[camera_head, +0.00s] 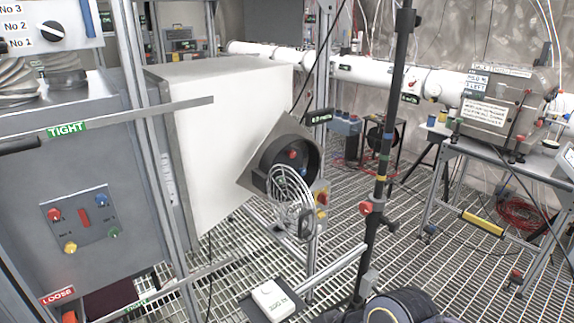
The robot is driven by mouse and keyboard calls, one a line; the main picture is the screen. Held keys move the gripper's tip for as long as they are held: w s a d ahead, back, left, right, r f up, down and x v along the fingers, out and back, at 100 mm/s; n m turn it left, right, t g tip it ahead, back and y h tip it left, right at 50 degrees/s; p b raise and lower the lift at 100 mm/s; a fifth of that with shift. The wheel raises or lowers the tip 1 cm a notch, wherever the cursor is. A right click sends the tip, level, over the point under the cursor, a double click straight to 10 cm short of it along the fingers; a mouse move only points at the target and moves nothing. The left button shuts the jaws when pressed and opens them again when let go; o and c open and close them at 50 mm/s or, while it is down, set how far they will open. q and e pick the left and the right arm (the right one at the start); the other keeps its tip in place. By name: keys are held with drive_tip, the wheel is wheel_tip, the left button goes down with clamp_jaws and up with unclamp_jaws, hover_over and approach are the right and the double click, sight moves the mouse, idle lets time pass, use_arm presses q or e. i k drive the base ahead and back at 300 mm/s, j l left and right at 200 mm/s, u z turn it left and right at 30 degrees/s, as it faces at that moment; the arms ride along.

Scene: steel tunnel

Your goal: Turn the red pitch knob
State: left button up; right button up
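Several red knobs show, and no legible label tells which is the pitch knob. One red knob (54,214) is on the small grey panel (84,240) on the left cabinet, with blue, yellow and green knobs and a red bar. Another red knob (365,208) is on the black upright pole (376,165). A red part (292,154) sits inside the dark round fan-like housing (305,158), behind a wire guard. Neither of my grippers is in view, so nothing shows as touched or held.
A large white box (215,130) stands beside the cabinet. Metal bars cross in front of the cabinet. A small white box (272,300) is low at the front, beside a dark rounded object (405,305). A table (510,155) with equipment stands right. Open grated floor (440,255) lies between.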

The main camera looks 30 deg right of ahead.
sight(292, 153)
drive_tip(key=z, duration=1.25)
